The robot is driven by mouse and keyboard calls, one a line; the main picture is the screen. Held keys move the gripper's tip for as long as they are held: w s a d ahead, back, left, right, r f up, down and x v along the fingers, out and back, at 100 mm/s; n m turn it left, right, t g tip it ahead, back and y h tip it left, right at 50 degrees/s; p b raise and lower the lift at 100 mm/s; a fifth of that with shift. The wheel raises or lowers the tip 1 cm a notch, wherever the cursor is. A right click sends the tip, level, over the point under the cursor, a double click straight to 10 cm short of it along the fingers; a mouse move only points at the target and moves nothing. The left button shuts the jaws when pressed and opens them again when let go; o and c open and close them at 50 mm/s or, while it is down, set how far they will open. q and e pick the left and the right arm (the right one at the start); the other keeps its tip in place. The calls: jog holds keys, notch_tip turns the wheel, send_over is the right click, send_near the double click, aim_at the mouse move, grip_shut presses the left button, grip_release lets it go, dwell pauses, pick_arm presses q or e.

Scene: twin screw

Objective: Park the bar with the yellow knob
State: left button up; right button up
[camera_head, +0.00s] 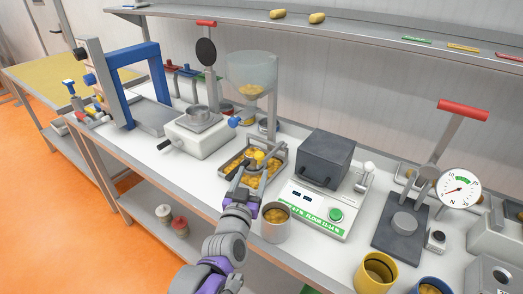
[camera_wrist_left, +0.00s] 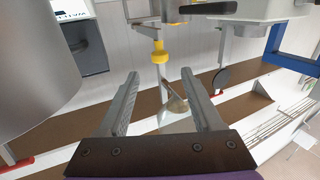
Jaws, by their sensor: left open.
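The yellow knob (camera_head: 258,156) shows just above the tray of yellow pieces, below the clear hopper. It also shows in the left wrist view (camera_wrist_left: 160,52), on a thin grey stem; the bar it belongs to is hard to make out. My left gripper (camera_head: 246,166) is beside the knob in the head view. In the left wrist view its two fingers (camera_wrist_left: 161,76) are spread and empty, and the knob appears beyond the gap between the tips. I see no contact. My right gripper is in neither view.
A metal tray (camera_head: 226,174) sits under the clear hopper (camera_head: 250,72). A grey cup (camera_head: 275,227) stands close to my left wrist. A white scale (camera_head: 313,212) with a dark box is at the right, and a white unit (camera_head: 198,136) with a handle at the left.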

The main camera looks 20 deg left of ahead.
aim_at(258, 158)
pick_arm(q)
jog(key=w, duration=0.9)
jog(key=shift+w+a, duration=0.15)
jog(key=shift+a, duration=0.1)
grip_shut()
dwell(1.0)
